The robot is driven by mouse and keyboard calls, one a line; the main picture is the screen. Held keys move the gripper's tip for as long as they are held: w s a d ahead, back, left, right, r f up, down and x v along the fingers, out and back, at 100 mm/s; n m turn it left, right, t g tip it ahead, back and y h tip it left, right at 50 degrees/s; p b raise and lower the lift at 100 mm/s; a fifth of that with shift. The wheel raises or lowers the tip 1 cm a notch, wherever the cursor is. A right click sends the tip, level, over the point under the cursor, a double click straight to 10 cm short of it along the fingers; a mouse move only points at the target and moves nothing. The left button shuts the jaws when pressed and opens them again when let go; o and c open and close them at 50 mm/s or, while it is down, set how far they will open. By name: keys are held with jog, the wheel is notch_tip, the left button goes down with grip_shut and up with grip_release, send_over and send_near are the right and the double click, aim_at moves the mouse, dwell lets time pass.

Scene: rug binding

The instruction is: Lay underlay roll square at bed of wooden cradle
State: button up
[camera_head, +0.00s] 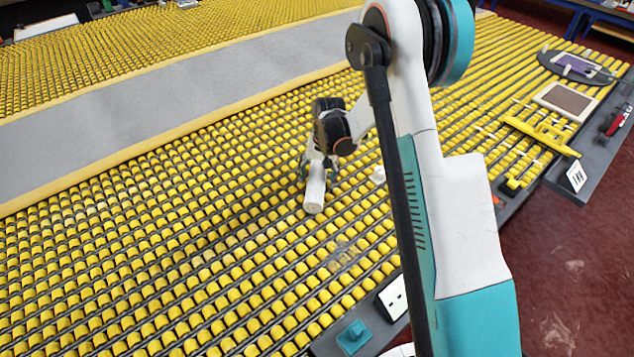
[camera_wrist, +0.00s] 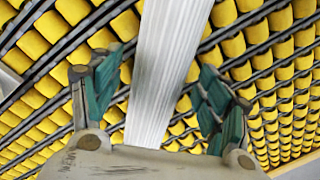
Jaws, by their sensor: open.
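The underlay roll is a pale, ribbed cylinder (camera_head: 314,192) lying on the yellow roller bed in the head view. It also shows in the wrist view (camera_wrist: 168,60), running lengthwise between the fingers. My gripper (camera_head: 319,172) is low over the roll's far part, with its near end sticking out. In the wrist view my gripper (camera_wrist: 155,92) is open, with one teal-padded finger on each side of the roll and visible gaps. Contact with the roll cannot be told. I cannot make out a wooden cradle for certain in either view.
Yellow rollers on dark rails (camera_head: 130,240) spread all around. A grey strip with yellow edging (camera_head: 150,95) crosses behind. At the right are a yellow bracket-like frame (camera_head: 541,134), a framed brown panel (camera_head: 567,101) and a small white sign (camera_head: 576,176). A teal block (camera_head: 354,337) sits at the front edge.

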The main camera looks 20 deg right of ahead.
aim_at(318, 175)
jog(key=c, duration=1.3)
notch_tip(318, 175, up, 20)
jog(key=p, duration=0.5)
jog(key=s+f+n+b, duration=0.1)
jog(key=s+f+b, duration=0.1)
jog(key=s+f, duration=0.2)
jog(key=s+f+n+b, duration=0.1)
jog(key=s+f+n, duration=0.1)
jog(key=s+f, duration=0.2)
jog(key=s+f+n+b, duration=0.1)
jog(key=s+f+b, duration=0.1)
jog(key=s+f, duration=0.2)
jog(key=shift+s+a+f+g+b, duration=0.15)
jog(key=shift+s+a+f+b, duration=0.05)
jog(key=shift+s, duration=0.45)
jog(key=shift+s+a+f+g+b, duration=0.15)
jog(key=shift+s, duration=0.45)
